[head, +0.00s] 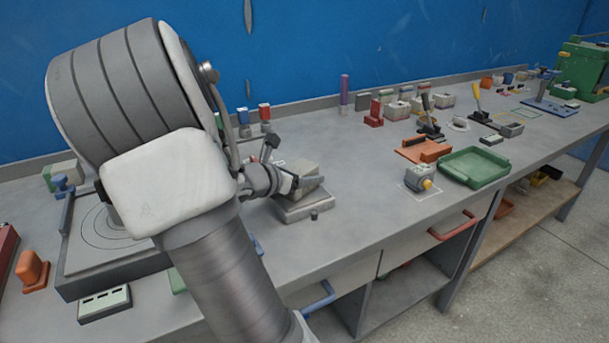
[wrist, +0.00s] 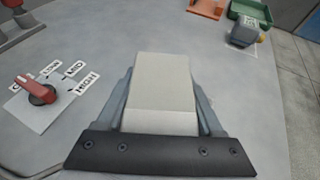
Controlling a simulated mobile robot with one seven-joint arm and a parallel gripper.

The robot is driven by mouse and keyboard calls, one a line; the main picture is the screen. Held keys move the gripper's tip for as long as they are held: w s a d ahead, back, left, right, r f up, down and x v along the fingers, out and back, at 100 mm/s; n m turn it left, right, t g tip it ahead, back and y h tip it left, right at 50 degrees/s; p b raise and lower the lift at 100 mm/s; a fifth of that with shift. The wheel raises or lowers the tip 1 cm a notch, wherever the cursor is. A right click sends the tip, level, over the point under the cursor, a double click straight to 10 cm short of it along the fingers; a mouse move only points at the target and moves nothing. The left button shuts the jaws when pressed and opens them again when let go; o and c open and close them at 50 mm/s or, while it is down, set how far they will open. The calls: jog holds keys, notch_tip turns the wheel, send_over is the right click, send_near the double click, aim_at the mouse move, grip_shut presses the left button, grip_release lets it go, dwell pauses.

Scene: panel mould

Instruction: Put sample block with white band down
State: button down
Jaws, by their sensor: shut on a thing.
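My gripper (wrist: 165,100) is shut on a pale grey-beige block (wrist: 165,80), which sits between the two fingers in the wrist view. The block's near end looks slightly lighter, but I cannot make out a clear white band. In the head view my gripper (head: 287,184) is low over the bench, just right of my arm, with the pale block (head: 306,172) at its tip. A grey flat-topped base (head: 305,207) is directly below the block there. I cannot tell whether block and base touch.
A red dial (wrist: 40,92) marked LOW, MID and HIGH is left of the block. A grey box with a yellow button (head: 420,178), a green tray (head: 474,167) and an orange piece (head: 424,150) stand to the right. Bare bench (head: 355,215) lies between.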

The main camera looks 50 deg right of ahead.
grip_release()
jog(key=shift+r, duration=0.1)
jog(key=shift+a+r+p, duration=0.1)
jog(key=shift+r+p, duration=0.1)
jog(key=shift+p, duration=0.15)
jog(key=s+a+r+m+t+y+p, duration=0.1)
jog(key=s+a+r+m+y, duration=0.2)
jog(key=a, duration=0.8)
jog(key=s+a+r+m+t+y+p, duration=0.1)
jog(key=s+a+r+m+y, duration=0.3)
jog(key=a+m, duration=0.5)
jog(key=s+a+r+m+t+y+p, duration=0.1)
jog(key=s+a+m+y, duration=0.5)
jog(key=a, duration=0.9)
jog(key=shift+s+a+r+m+t+y, duration=0.15)
jog(key=shift+s+r+m+t, duration=0.1)
jog(key=shift+s+r+t, duration=0.25)
jog(key=shift+s+a+r+m+t+y, duration=0.1)
jog(key=shift+s+r+m+t+y, duration=0.15)
jog(key=shift+r, duration=0.45)
